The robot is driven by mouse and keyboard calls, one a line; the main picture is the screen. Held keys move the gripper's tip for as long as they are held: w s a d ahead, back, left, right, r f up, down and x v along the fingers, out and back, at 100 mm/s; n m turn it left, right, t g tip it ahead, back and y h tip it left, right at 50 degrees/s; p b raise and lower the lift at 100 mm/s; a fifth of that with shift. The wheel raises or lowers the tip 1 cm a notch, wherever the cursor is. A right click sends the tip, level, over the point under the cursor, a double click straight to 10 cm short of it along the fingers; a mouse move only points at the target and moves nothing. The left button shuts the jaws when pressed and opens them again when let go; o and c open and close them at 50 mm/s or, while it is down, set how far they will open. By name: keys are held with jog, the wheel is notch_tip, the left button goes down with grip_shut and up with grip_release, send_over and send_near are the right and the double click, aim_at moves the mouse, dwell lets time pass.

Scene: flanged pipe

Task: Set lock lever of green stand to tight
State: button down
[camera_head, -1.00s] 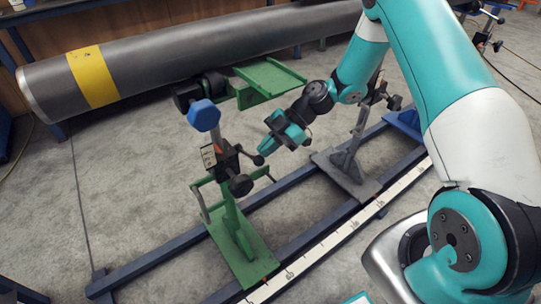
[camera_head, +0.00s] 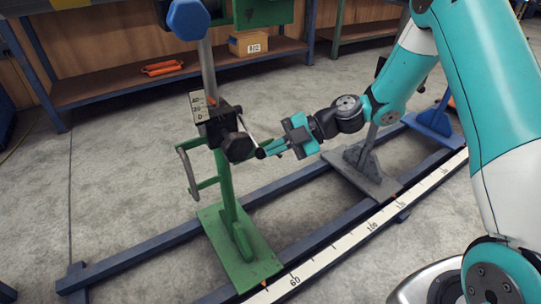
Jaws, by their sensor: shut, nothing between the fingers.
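The green stand (camera_head: 238,248) stands upright on the blue floor rails, with a black clamp block (camera_head: 222,124) and a large dark knob on its post. The lock lever (camera_head: 250,132) is a thin light rod that slants down to the right from the block and ends in a small black ball (camera_head: 261,153). The tips look touching or very close; I cannot tell which.
A grey stand (camera_head: 365,172) and a blue stand (camera_head: 436,122) sit further right on the rails. A white scale strip (camera_head: 340,243) runs along the front rail. A shelf behind holds a box (camera_head: 254,44) and orange tools (camera_head: 163,68).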

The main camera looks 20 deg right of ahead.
jog(key=shift+w+f+b, duration=0.25)
jog(key=shift+f+b, duration=0.4)
jog(key=shift+f, duration=0.3)
jog(key=shift+d, duration=0.1)
